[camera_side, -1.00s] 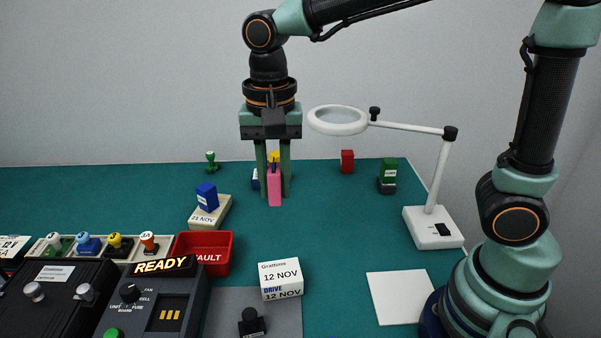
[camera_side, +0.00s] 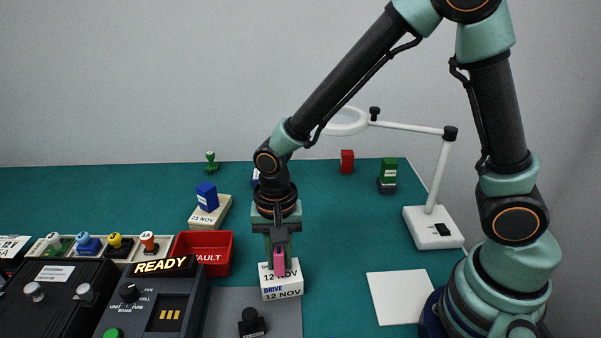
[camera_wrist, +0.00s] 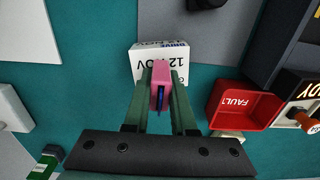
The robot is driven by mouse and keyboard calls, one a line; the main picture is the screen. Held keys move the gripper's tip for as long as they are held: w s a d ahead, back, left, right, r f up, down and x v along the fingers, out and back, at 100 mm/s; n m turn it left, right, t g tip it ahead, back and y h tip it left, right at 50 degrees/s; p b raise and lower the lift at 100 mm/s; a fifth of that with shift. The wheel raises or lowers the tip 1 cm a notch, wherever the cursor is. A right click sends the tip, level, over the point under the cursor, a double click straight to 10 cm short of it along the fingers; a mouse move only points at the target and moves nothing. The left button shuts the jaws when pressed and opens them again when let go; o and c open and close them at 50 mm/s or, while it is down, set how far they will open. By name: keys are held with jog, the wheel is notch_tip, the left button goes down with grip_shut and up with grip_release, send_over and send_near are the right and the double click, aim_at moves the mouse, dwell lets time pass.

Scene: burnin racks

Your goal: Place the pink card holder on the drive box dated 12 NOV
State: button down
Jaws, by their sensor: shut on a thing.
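My gripper (camera_side: 279,258) is shut on the pink card holder (camera_side: 279,262), which stands upright between the fingers. The drive box (camera_side: 283,288) is white, with 12 NOV printed on its top and front. In the side view the card holder overlaps the box's top; I cannot tell whether it touches it. In the wrist view the card holder (camera_wrist: 161,80), with a dark blue strip in it, is between my fingertips (camera_wrist: 160,82), over the printed top of the drive box (camera_wrist: 158,52).
A red FAULT bin (camera_side: 206,258) stands just left of the drive box, and a grey mat (camera_side: 225,312) lies at the front. A blue block (camera_side: 207,197) sits on a box dated 21 NOV (camera_side: 209,218). A magnifier lamp (camera_side: 433,228) and a white sheet (camera_side: 400,297) are on the right.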

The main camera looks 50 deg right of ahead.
aim_at(278, 248)
jog(key=shift+f, duration=0.35)
jog(key=c, duration=0.7)
grip_release()
jog(key=shift+c, duration=0.2)
notch_tip(278, 248, up, 12)
jog(key=shift+f, duration=0.25)
jog(key=shift+d+r, duration=0.1)
jog(key=shift+r, duration=0.45)
jog(key=s+d+r+n+t, duration=0.2)
jog(key=d+r+n, duration=0.1)
jog(key=d, duration=0.3)
jog(key=s+d+r+n+t, duration=0.2)
jog(key=d+r+n+t, duration=0.1)
jog(key=d+n, duration=0.3)
jog(key=shift+s+d+r+t, duration=0.15)
jog(key=shift+d+r+t, duration=0.15)
jog(key=shift+d+r, duration=0.4)
